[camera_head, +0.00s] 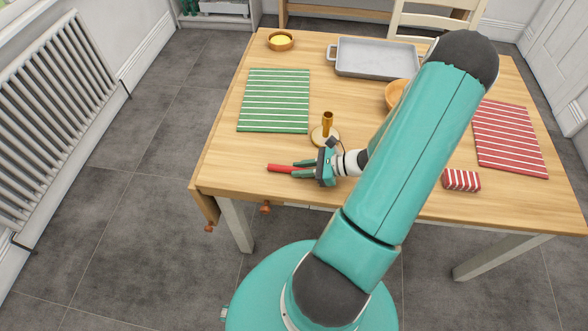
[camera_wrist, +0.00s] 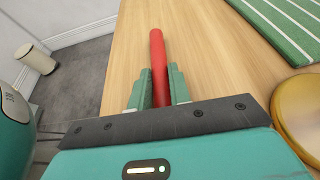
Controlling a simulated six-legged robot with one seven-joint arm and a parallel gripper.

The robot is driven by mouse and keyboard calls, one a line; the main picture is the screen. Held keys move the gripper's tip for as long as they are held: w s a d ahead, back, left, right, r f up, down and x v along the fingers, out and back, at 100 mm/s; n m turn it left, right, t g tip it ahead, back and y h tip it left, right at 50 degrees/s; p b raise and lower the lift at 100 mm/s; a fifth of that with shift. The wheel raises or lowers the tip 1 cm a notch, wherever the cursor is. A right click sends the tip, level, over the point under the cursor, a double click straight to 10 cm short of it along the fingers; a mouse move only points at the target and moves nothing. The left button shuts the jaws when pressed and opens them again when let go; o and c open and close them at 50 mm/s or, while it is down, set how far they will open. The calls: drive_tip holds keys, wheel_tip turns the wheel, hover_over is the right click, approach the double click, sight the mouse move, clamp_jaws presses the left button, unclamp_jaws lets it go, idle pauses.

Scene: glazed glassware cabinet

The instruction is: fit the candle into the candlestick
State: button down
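The red candle (camera_head: 281,168) lies level, pointing left, near the table's front left edge. My gripper (camera_head: 303,168) has one finger on each side of it, and its near end is hidden between them. In the wrist view the candle (camera_wrist: 158,55) runs away from my gripper (camera_wrist: 160,88), whose fingers look close against its sides. I cannot tell whether it touches the table. The brass candlestick (camera_head: 327,122) stands upright and empty just behind my gripper, with a round base and a cup on top. Its gold base (camera_wrist: 298,112) shows at the right of the wrist view.
A green striped mat (camera_head: 274,100) lies behind the candle. A wooden bowl (camera_head: 280,41), a grey tray (camera_head: 375,58) and an orange bowl (camera_head: 394,94) stand farther back. A red striped mat (camera_head: 509,137) and a folded red cloth (camera_head: 461,180) lie at right.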

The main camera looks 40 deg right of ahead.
idle(0.3)
drive_tip(key=shift+r, duration=0.55)
wheel_tip(320, 180, up, 2)
drive_tip(key=shift+r, duration=0.1)
drive_tip(key=s+a+r, duration=0.5)
drive_tip(key=s+r, duration=0.4)
drive_tip(key=s, duration=0.4)
drive_tip(key=shift+a+r, duration=0.15)
drive_tip(key=shift+r, duration=0.2)
drive_tip(key=w+f+n+g, duration=0.1)
drive_tip(key=w+f, duration=0.1)
drive_tip(key=w, duration=1)
drive_tip(key=w+a+f+n+g+y, duration=0.1)
drive_tip(key=w+a, duration=0.8)
drive_tip(key=w, duration=0.2)
drive_tip(key=w+a+f+n+g+y, duration=0.1)
drive_tip(key=w+a+f, duration=0.1)
drive_tip(key=w+a, duration=0.7)
drive_tip(key=shift+w+a+f+y, duration=0.3)
drive_tip(key=shift+w+y, duration=0.1)
drive_tip(key=shift+w, duration=0.7)
